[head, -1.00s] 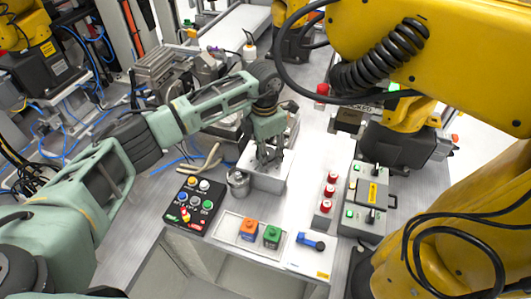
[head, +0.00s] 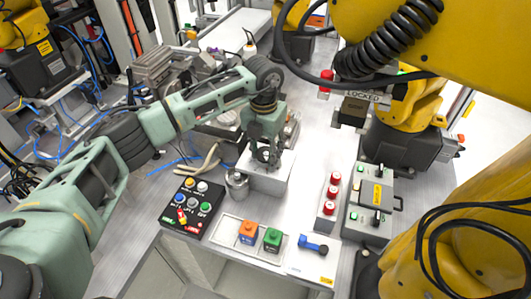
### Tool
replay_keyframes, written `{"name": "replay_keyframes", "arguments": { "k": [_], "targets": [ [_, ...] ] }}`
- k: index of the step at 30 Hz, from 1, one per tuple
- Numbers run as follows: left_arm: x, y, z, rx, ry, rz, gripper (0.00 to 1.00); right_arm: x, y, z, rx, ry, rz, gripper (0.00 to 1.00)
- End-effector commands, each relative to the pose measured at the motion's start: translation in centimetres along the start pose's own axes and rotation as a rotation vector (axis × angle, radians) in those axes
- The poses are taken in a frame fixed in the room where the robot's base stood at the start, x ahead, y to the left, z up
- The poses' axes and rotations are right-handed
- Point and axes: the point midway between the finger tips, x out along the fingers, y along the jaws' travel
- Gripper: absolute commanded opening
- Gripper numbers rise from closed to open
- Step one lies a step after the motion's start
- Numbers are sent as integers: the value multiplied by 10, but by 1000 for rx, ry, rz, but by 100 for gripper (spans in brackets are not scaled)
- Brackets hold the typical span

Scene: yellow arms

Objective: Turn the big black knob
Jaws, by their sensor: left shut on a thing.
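My left arm, pale green, comes in from the left in the head view. My left gripper (head: 268,160) points down over a light grey box (head: 262,184) in the middle of the table. Its fingers are shut on the big black knob on top of this box. The dark fingers cover the knob, so its outline and angle cannot be told apart from them. My right gripper is not in view.
A metal cup (head: 237,184) stands just left of the box. A black button panel (head: 186,222), orange (head: 248,232) and green (head: 272,239) buttons and a blue lever (head: 313,244) lie in front. Red buttons (head: 331,192) stand to the right. Yellow arms (head: 460,215) crowd the right side.

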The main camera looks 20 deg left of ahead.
Motion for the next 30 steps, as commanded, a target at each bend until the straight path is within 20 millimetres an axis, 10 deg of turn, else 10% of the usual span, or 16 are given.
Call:
{"name": "replay_keyframes", "arguments": {
  "k": [14,15,18,30],
  "targets": [
    [-2,3,1,-19,-4,5,15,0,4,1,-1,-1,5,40],
    [-2,3,1,-19,-4,5,44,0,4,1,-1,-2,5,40],
    [-2,3,1,-18,-3,4,52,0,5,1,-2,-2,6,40],
    [-2,1,0,-14,-2,1,59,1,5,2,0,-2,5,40]
  ]
}}
